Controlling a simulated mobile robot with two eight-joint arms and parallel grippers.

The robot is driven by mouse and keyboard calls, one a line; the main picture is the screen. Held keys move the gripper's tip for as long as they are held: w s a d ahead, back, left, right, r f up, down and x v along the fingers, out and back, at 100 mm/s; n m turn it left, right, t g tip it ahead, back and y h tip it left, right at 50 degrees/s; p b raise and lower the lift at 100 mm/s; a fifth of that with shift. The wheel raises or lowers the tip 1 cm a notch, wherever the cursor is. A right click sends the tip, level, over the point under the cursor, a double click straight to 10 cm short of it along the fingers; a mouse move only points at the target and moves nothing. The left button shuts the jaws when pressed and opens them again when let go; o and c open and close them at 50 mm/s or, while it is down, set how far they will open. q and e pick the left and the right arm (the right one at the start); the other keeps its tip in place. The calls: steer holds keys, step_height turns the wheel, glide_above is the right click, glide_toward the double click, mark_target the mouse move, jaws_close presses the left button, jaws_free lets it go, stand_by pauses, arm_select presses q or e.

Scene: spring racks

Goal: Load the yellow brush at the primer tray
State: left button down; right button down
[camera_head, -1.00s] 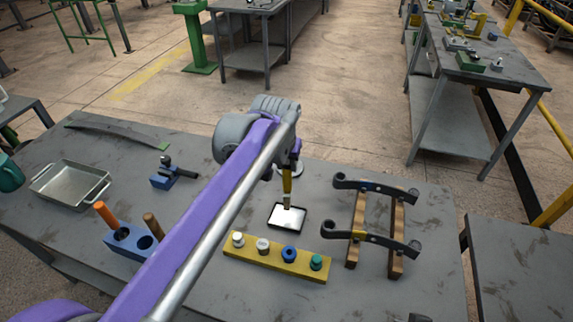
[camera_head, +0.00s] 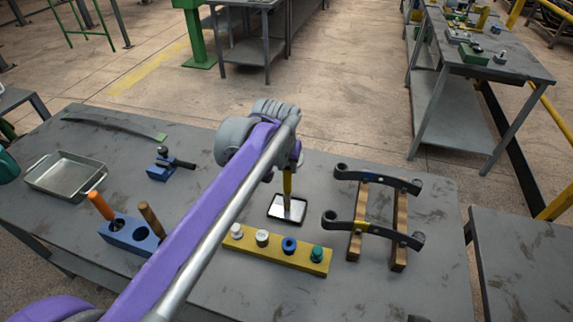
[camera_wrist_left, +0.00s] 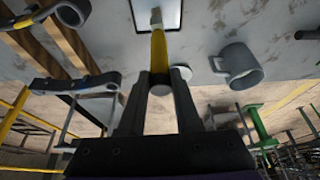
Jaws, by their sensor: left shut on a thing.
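The yellow brush (camera_head: 288,184) is upright, bristles down, over the primer tray (camera_head: 273,214), a small dark-rimmed tray with a white surface. The bristle end meets or nearly meets the white surface; I cannot tell whether it touches. My left gripper (camera_head: 290,165) is shut on the brush handle above the tray. In the left wrist view the yellow handle (camera_wrist_left: 158,52) runs from between the fingers of the gripper (camera_wrist_left: 160,85) to the tray (camera_wrist_left: 172,22) at the top edge. My right gripper is not in view.
A yellow block (camera_head: 268,253) with several coloured caps stands just in front of the tray. Right of it, dark leaf springs (camera_head: 375,234) lie on wooden bars (camera_head: 399,215). A blue holder (camera_head: 128,235) with an orange-handled tool and a metal pan (camera_head: 92,168) are at left. A grey mug (camera_wrist_left: 238,66) stands near the tray.

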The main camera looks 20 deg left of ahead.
arm_select(q)
steer(key=shift+f+b, duration=0.3)
steer(key=shift+f, duration=0.2)
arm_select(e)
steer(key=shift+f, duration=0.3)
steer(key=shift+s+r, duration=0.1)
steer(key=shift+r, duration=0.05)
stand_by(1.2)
